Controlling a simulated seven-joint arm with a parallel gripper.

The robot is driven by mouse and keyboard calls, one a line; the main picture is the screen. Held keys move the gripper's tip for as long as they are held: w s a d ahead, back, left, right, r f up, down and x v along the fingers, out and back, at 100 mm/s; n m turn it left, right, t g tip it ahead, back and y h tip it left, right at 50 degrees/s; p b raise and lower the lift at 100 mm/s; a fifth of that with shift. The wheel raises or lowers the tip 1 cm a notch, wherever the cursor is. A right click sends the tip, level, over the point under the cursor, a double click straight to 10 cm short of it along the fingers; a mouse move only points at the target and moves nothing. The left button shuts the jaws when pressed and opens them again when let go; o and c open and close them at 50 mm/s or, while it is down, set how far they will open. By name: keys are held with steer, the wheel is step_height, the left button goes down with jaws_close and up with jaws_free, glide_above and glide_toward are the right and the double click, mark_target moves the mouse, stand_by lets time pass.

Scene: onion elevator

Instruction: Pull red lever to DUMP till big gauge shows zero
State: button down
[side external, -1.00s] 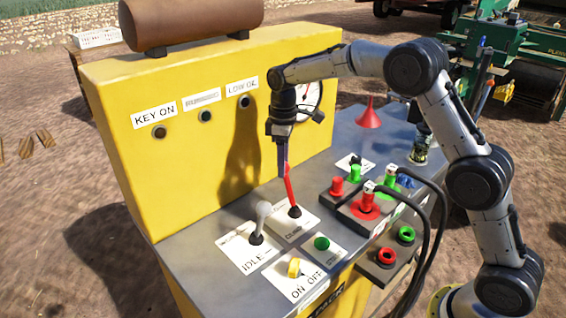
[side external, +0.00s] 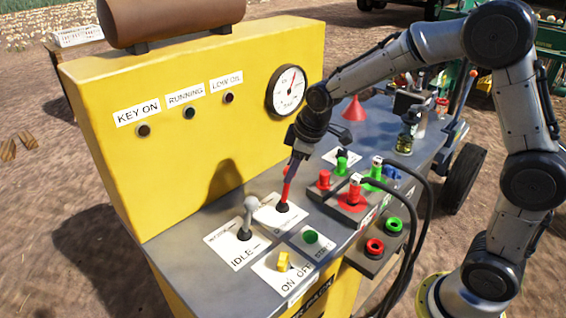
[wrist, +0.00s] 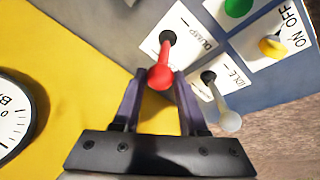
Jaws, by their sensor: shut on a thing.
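The red lever (side external: 287,191) rises from a white label plate on the grey top of the yellow power pack and leans slightly right. In the wrist view, its red knob (wrist: 160,77) lies between my two fingers, with DUMP printed beside its base. My gripper (side external: 292,168) is shut on the lever near its top. The big gauge (side external: 287,91) is on the yellow panel. Its needle points up and slightly right; the numbers are too small to read. The gauge (wrist: 12,112) is cut off in the wrist view, with its needle out of sight.
A grey-white lever (side external: 249,215) marked IDLE stands close left of the red one. A yellow ON OFF switch (side external: 283,262) and green button (side external: 311,237) are in front. A red funnel (side external: 355,108) stands behind.

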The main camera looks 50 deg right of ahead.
steer(key=shift+s+f, duration=0.4)
steer(key=shift+s, duration=0.35)
steer(key=shift+s+f, duration=0.35)
steer(key=shift+s, duration=0.4)
steer(key=shift+c, duration=2.3)
jaws_free()
steer(key=shift+w+r, duration=0.1)
steer(key=shift+r, duration=0.05)
steer(key=v, duration=1.3)
steer(key=shift+r, duration=0.4)
